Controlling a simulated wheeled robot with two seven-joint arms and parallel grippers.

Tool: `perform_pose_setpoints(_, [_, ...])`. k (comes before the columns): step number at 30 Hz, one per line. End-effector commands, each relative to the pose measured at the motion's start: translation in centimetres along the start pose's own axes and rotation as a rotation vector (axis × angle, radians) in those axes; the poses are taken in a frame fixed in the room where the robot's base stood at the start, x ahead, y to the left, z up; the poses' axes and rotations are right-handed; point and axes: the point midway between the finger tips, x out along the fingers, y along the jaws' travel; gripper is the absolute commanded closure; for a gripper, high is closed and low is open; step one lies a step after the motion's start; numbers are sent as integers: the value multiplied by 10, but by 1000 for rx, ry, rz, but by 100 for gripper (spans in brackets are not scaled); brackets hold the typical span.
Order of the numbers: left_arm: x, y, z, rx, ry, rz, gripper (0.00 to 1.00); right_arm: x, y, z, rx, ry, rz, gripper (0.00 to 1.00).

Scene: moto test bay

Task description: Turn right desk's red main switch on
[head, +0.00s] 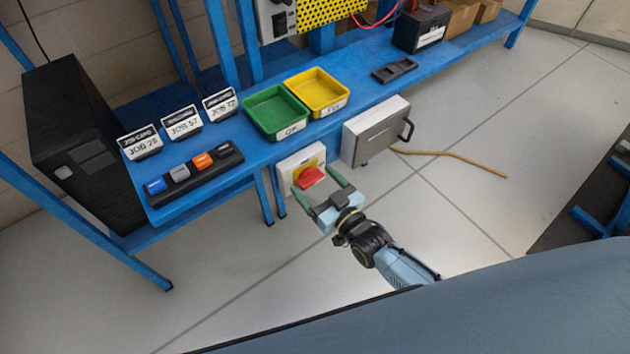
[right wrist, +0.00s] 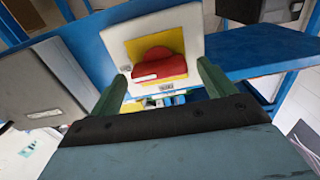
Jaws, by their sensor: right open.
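The red main switch (head: 309,177) is a red knob on a yellow plate, on a white box (head: 287,167) fixed to the front edge of the blue desk. My right gripper (head: 319,191) is open in front of it, its two green fingers pointing at the box. In the right wrist view the red knob (right wrist: 158,66) lies ahead, between and beyond the open fingertips (right wrist: 160,86), with a visible gap. The knob lies roughly crosswise in that view. My left gripper is not in view.
A grey drawer box (head: 375,132) with a black handle hangs right of the switch. Green (head: 277,111) and yellow (head: 317,92) trays, job cards (head: 182,122) and a black strip of coloured blocks (head: 195,173) are on the desk (head: 250,150). A yellowish cable (head: 455,155) lies on open floor.

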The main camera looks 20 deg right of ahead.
Motion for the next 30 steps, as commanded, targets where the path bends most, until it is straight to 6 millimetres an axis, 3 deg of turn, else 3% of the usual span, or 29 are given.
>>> perform_pose_setpoints(6, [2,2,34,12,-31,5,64,-44,0,-1,-1,-5,0,18])
perform_pose_setpoints(16, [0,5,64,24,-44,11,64,-110,0,0,0,-5,0,18])
perform_pose_setpoints(21, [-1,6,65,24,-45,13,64,-124,0,0,1,-3,0,18])
perform_pose_setpoints(30, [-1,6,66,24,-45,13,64,-126,0,0,1,-2,0,18])
